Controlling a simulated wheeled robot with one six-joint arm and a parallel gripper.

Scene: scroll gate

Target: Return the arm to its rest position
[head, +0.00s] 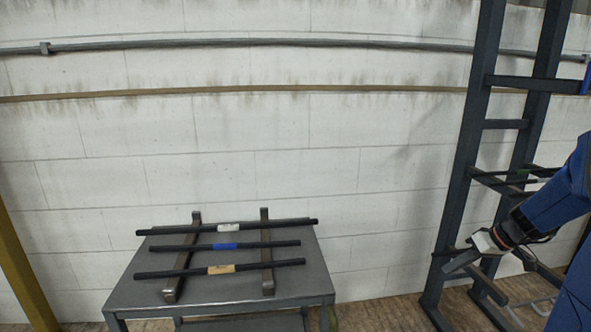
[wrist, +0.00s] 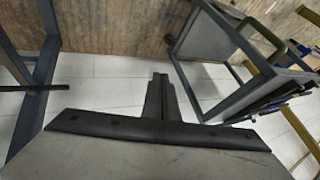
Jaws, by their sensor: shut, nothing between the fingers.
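My gripper (head: 453,264) is at the right in the head view, at the end of my blue arm, in front of the dark rack. Its fingers show together in the wrist view (wrist: 158,88), shut with nothing between them. In the head view it is well to the right of the grey table and apart from it. I cannot tell how close it is to the rack (head: 465,180).
The grey table (head: 225,303) bears two cross supports with three dark rods: one with a white band (head: 180,229), one blue (head: 270,244), one tan (head: 185,272). The table (wrist: 233,92) shows at the wrist view's right, rack parts (wrist: 45,85) at its left. Floor between is clear.

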